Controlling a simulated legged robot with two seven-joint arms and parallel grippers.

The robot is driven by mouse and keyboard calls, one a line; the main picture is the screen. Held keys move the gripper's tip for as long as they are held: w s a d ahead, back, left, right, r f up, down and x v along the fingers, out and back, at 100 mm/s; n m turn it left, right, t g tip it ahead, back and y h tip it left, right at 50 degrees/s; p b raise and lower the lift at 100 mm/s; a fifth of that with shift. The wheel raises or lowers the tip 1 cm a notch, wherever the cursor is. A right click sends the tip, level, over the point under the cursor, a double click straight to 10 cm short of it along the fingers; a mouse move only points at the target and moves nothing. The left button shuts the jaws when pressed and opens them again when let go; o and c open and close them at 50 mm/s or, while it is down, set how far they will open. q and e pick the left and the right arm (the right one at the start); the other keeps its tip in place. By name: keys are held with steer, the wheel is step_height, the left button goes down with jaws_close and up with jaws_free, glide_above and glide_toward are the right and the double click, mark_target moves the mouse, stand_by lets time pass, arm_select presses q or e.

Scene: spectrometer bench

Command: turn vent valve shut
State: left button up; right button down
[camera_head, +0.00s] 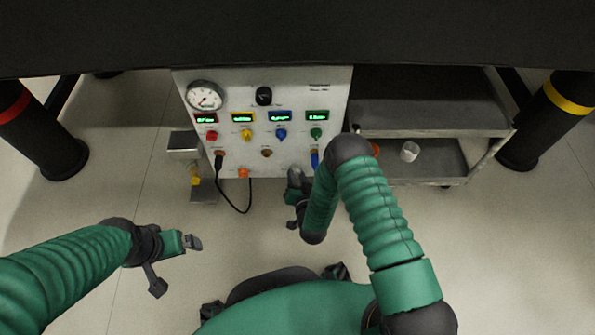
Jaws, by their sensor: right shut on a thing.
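The grey instrument panel (334,82) stands upright ahead of me in the head view. My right gripper (295,182) is at the panel's lower edge, right of the orange knob (243,173). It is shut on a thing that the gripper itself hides. I cannot make out which panel part this is, and no vent valve label is readable. My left gripper (178,264) is open and empty, with its fingers apart, well below and left of the panel.
The panel carries a round gauge (205,96), a black knob (264,96), lit displays and coloured knobs. A black cable (234,204) loops below it. A grey cart (430,118) with a white cup (409,152) stands at right.

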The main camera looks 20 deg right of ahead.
steer(key=shift+a+f+n+g+h+p, duration=0.1)
steer(key=shift+a+n+g+h+p, duration=0.15)
steer(key=shift+n+h+p, duration=0.6)
steer(key=shift+a+n+g+h+p, duration=0.1)
steer(key=shift+n+g+h+p, duration=0.15)
steer(key=shift+n+h, duration=1.2)
steer(key=shift+a+f+n+g+h+p, duration=0.1)
steer(key=shift+a+n+g+h+p, duration=0.25)
steer(key=shift+n, duration=1.45)
steer(key=shift+d+h, duration=0.15)
steer(key=shift+h, duration=0.1)
steer(key=shift+w, duration=0.1)
steer(key=c, duration=1)
jaws_free()
steer(key=shift+c, duration=0.2)
steer(key=shift+r, duration=0.1)
